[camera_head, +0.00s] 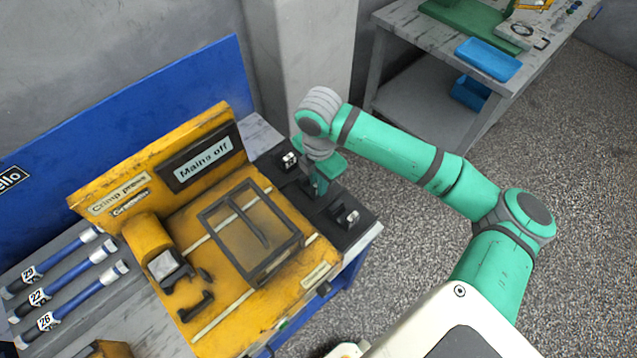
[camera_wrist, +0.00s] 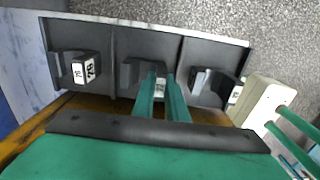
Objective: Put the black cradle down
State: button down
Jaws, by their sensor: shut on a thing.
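My gripper (camera_head: 319,187) points down over the middle of the black tray (camera_head: 268,160) at the right side of the crimp press. In the wrist view its two green fingers (camera_wrist: 163,100) are closed on a black cradle (camera_wrist: 133,76) with a small white label between the fingertips. This cradle is in or just above the middle compartment; I cannot tell if it touches the floor. One black cradle with a white label (camera_wrist: 86,69) sits in the left compartment, another (camera_wrist: 208,86) in the right one. The head view shows them at the tray's far (camera_head: 288,160) and near (camera_head: 347,217) ends.
The yellow crimp press (camera_head: 225,285) with its framed guard (camera_head: 250,232) stands beside the tray. A small black bracket-like part (camera_head: 197,306) lies on the press. Blue-handled tools (camera_head: 70,290) lie at left. Another table (camera_head: 415,30) with blue bins stands at the back.

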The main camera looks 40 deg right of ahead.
jog(key=shift+f, duration=0.3)
jog(key=shift+f, duration=0.1)
jog(key=c, duration=1.8)
grip_release()
jog(key=shift+o, duration=0.2)
notch_tip(320, 180, up, 12)
